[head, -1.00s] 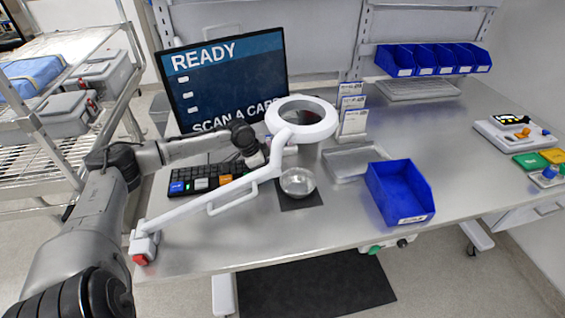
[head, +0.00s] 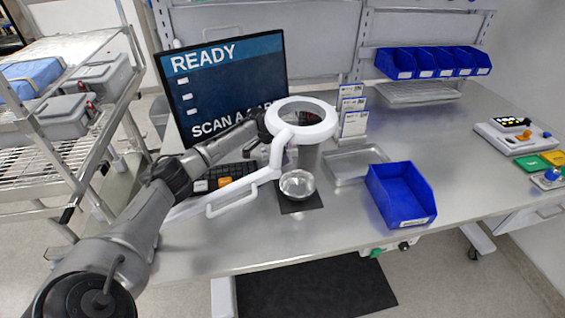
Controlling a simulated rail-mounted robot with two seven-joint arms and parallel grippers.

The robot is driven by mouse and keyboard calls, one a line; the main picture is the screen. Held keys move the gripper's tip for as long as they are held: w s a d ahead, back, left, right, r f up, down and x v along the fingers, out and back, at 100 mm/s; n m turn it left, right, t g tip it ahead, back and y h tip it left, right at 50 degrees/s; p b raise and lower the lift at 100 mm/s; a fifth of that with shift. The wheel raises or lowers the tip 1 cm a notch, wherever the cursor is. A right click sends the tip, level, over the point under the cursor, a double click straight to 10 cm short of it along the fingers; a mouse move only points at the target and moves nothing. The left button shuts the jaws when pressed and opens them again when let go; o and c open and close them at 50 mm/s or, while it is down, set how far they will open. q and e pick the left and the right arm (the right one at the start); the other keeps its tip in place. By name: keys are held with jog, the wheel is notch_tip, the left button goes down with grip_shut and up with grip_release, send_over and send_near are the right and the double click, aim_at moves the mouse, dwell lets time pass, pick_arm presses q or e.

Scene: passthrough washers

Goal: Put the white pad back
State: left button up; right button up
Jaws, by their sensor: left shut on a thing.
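My left gripper (head: 307,157) is mostly hidden behind the white ring lamp (head: 328,125); a grey part shows just below the ring, above the bench. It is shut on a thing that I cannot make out. I cannot pick out the white pad in this view. My right gripper is not in view.
The lamp's white arm (head: 232,197) crosses in front of my left arm. A metal bowl (head: 297,184) sits on a dark mat (head: 303,204). A shallow metal tray (head: 345,165), a blue bin (head: 398,205), card holders (head: 354,123), a keyboard (head: 226,173) and a monitor (head: 200,90) stand around. The bench's right middle is clear.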

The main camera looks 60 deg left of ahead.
pick_arm(q)
jog(key=shift+w, duration=0.1)
jog(key=shift+w, duration=0.2)
notch_tip(320, 180, down, 4)
jog(key=shift+s+r+b, duration=0.1)
jog(key=shift+r+b, duration=0.1)
jog(key=shift+b, duration=0.2)
jog(key=shift+a, duration=0.1)
jog(key=shift+f, duration=0.1)
jog(key=o, duration=0.9)
